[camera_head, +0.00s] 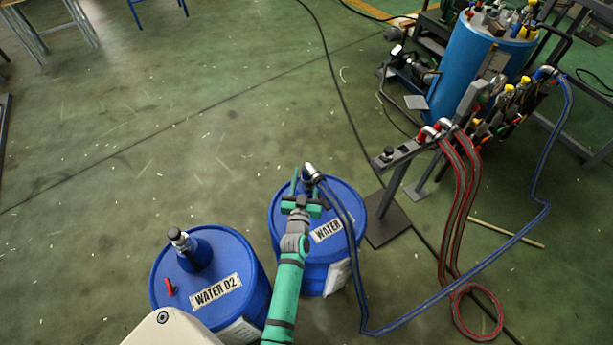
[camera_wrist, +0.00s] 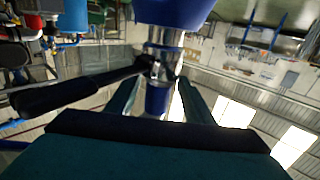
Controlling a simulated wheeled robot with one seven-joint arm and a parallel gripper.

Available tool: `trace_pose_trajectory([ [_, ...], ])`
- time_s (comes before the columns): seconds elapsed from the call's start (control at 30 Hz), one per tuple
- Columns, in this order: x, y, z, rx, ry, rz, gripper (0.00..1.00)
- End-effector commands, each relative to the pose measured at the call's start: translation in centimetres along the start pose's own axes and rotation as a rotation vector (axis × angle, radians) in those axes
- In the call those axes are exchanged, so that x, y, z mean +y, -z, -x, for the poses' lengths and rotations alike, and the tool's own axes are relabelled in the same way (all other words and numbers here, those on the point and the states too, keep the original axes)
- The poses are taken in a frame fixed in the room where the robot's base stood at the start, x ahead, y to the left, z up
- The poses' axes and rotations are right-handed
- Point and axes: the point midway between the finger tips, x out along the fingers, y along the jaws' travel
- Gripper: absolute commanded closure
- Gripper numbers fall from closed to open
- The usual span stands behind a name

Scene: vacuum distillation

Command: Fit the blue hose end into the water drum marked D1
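The drum marked WATER, its number hidden by my arm (camera_head: 345,205), is blue and stands at centre; I take it as D1. The blue hose end (camera_head: 310,172), a silver bent fitting, is above its top, and the blue hose (camera_head: 352,250) droops down the drum's right side. My gripper (camera_head: 303,184) is over the drum top, its fingers on either side of the fitting. In the wrist view my fingers (camera_wrist: 163,88) close around a silver and blue fitting (camera_wrist: 158,98), in line with a blue part (camera_wrist: 172,10). I cannot tell whether the hose end is fully seated.
The blue drum marked WATER D2 (camera_head: 215,290) stands close at left, with a capped neck (camera_head: 180,240). A hose rack (camera_head: 400,155) with red hoses (camera_head: 460,200) stands at right, before a blue tank (camera_head: 478,65).

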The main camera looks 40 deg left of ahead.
Motion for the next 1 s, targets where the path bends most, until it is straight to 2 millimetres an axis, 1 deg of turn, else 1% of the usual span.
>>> trace_pose_trajectory([
  [0.47, 0.0, 0.0, 0.2, -0.001, -0.001, -0.001, 0.51],
  [1.0, -0.2, 0.0, 2.2, 0.000, 0.001, -0.003, 0.51],
])
